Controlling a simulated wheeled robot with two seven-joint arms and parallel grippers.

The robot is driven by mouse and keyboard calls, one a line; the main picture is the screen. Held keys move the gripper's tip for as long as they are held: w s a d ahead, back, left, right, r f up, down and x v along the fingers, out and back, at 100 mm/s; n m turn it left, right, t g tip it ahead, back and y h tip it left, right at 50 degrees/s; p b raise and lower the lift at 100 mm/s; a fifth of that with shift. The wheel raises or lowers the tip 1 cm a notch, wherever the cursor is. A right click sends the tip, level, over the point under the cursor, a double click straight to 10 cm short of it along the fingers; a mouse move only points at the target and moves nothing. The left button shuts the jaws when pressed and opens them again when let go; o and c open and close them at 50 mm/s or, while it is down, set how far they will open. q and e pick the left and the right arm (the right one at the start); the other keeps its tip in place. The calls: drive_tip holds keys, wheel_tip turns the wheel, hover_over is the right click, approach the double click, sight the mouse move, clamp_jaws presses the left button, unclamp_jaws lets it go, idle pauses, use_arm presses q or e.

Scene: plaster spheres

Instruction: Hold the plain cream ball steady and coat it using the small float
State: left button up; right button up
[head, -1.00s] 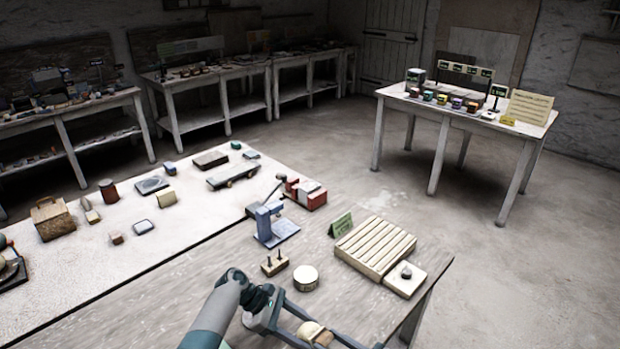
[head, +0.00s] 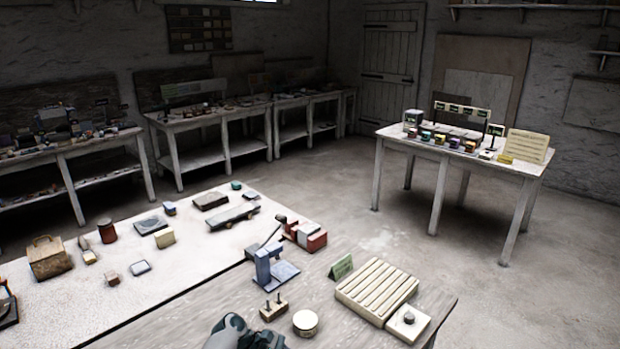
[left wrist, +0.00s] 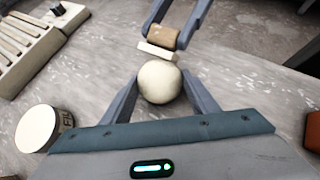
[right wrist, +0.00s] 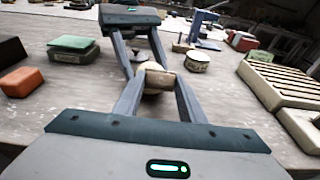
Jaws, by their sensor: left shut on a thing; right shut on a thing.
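The plain cream ball (left wrist: 160,84) is held between the fingers of my left gripper (left wrist: 160,92) in the left wrist view, above the grey tabletop. My right gripper (left wrist: 172,30) comes from the opposite side and is shut on the small float (left wrist: 162,37), a brown grip with a pale plate. The plate lies right at the ball's edge; whether they touch I cannot tell. In the right wrist view the float's brown grip (right wrist: 160,80) covers part of the ball. In the head view neither set of fingertips shows.
A round cream tub (head: 305,322) with a lettered side stands on the worktable near a slatted rack (head: 376,290), a pale slab with a dark knob (head: 408,322) and a blue press (head: 272,270). A green block (right wrist: 73,44) and an orange block (right wrist: 21,82) lie left in the right wrist view.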

drive_tip(key=shift+s+a+r, duration=0.1)
drive_tip(key=shift+s+r, duration=0.1)
drive_tip(key=shift+s, duration=0.3)
drive_tip(key=shift+s+a+r, duration=0.1)
drive_tip(key=shift+s+r, duration=0.05)
drive_tip(key=shift+s, duration=0.3)
drive_tip(key=shift+s+d+r, duration=0.7)
drive_tip(key=shift+s+d, duration=0.05)
use_arm(q)
drive_tip(key=o, duration=1.1)
drive_tip(key=shift+c, duration=0.2)
drive_tip(key=shift+o, duration=0.7)
drive_tip(key=o, duration=0.5)
